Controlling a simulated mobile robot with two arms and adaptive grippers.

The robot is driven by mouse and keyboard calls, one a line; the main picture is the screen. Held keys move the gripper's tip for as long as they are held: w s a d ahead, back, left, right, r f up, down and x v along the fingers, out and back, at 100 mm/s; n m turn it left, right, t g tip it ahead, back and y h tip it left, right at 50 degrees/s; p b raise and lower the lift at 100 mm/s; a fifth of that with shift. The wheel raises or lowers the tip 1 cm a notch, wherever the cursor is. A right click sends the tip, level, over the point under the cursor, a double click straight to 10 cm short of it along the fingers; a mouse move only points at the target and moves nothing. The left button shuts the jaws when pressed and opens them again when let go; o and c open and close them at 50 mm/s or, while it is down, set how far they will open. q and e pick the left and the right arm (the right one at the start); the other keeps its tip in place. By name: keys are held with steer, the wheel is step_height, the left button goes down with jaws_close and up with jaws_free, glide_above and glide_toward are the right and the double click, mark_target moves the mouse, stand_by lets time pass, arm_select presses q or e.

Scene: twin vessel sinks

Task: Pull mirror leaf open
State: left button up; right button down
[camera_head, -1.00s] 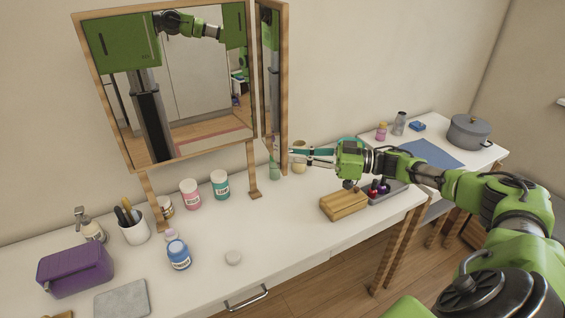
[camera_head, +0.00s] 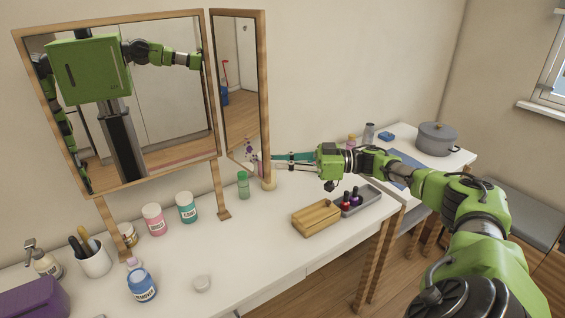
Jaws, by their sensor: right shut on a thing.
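The mirror leaf (camera_head: 239,85) is a narrow wood-framed mirror at the right side of the main mirror (camera_head: 125,95). It stands angled out from the main mirror, with its reflecting face showing broadly. My right gripper (camera_head: 275,160) reaches in from the right and is shut on the lower part of the leaf's outer edge. Its finger contact is small and partly hidden by the frame. My left gripper is not directly in view; only parts of my body and arms show in the mirror.
Below the leaf stand a green bottle (camera_head: 243,186) and a pale bottle (camera_head: 268,178). A wooden box (camera_head: 316,220) and a grey tray (camera_head: 366,199) with nail polish lie under my right arm. Jars (camera_head: 187,208) stand left. The front middle of the tabletop is mostly clear.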

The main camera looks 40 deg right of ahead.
steer(key=shift+w+d+r, duration=0.3)
steer(key=shift+w+r, duration=0.1)
steer(key=shift+r, duration=0.25)
steer(key=c, duration=2.2)
jaws_free()
steer(key=shift+o, duration=0.2)
steer(key=shift+w+f, duration=0.25)
steer(key=shift+w, duration=0.25)
steer(key=shift+s+a+r, duration=0.1)
steer(key=shift+s, duration=0.05)
steer(key=f+v, duration=0.1)
steer(key=v, duration=1.1)
steer(key=shift+s+a, duration=0.15)
steer(key=shift+s, duration=0.05)
